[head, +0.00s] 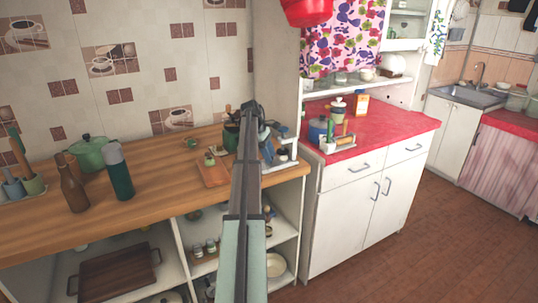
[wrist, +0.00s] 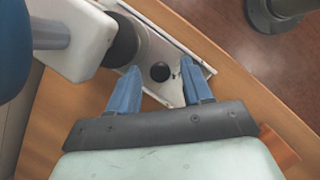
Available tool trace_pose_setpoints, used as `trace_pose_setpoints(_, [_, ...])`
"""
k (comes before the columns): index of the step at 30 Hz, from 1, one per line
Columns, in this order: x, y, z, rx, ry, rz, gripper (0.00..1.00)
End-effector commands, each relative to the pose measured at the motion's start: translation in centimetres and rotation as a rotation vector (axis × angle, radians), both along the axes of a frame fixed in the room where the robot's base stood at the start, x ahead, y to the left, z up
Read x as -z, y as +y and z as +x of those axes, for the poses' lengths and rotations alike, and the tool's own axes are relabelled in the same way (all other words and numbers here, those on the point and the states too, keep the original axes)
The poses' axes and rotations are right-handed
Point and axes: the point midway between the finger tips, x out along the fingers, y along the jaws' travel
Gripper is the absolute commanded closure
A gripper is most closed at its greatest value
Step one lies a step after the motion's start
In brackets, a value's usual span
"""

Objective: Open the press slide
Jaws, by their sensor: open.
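The press shows in the wrist view as a pale metal base plate (wrist: 172,92) with a small round black knob (wrist: 159,72) on it. A grey and black cylinder (wrist: 128,42) and a white block (wrist: 78,28) stand beside the knob. My gripper (wrist: 161,68) is open and empty, with one blue finger on each side of the knob. I cannot tell whether either finger touches it.
The wooden counter (head: 150,188) holds a green pot (head: 90,153), a brown bottle (head: 73,188), a green flask (head: 119,172) and a cutting board (head: 212,175). A red-topped cabinet (head: 372,142) stands to the right. Brown floor (head: 420,240) lies open in front.

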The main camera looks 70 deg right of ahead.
Motion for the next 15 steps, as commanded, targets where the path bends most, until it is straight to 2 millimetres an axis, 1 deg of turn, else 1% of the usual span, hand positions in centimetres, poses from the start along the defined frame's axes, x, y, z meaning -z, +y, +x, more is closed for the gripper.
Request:
trace_pose_setpoints(6, [0.0,-0.01,0.0,0.0,0.0,0.0,0.51])
trace_pose_setpoints(15, [-0.02,0.0,0.01,0.0,0.0,0.0,0.8])
